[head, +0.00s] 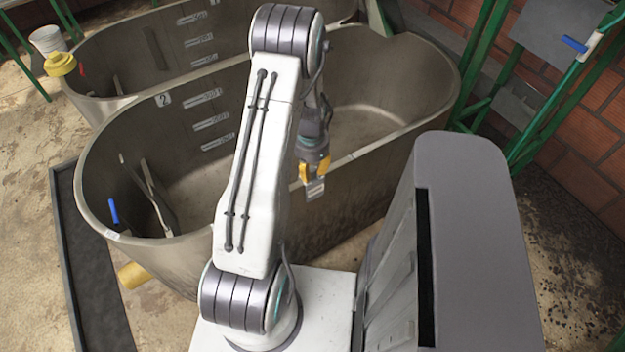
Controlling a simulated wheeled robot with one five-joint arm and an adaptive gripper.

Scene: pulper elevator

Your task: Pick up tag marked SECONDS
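My gripper (314,168) hangs from the arm over the near rim of the front metal tank, with its yellow fingers pointing down. A small pale grey plate (315,188), possibly a tag, shows right at the fingertips, against the outer wall of the tank. Its lettering is too small to read, so I cannot tell whether it is marked SECONDS. I cannot tell whether the fingers are closed on it or only beside it.
The front metal tank (105,185) bears a "2" plate and label strips inside. Another tank (85,100) stands behind it. A blue handle (113,211) is at the left rim. Green frames (560,115) and a brick wall are at right. A yellow pipe (132,275) sticks out low left.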

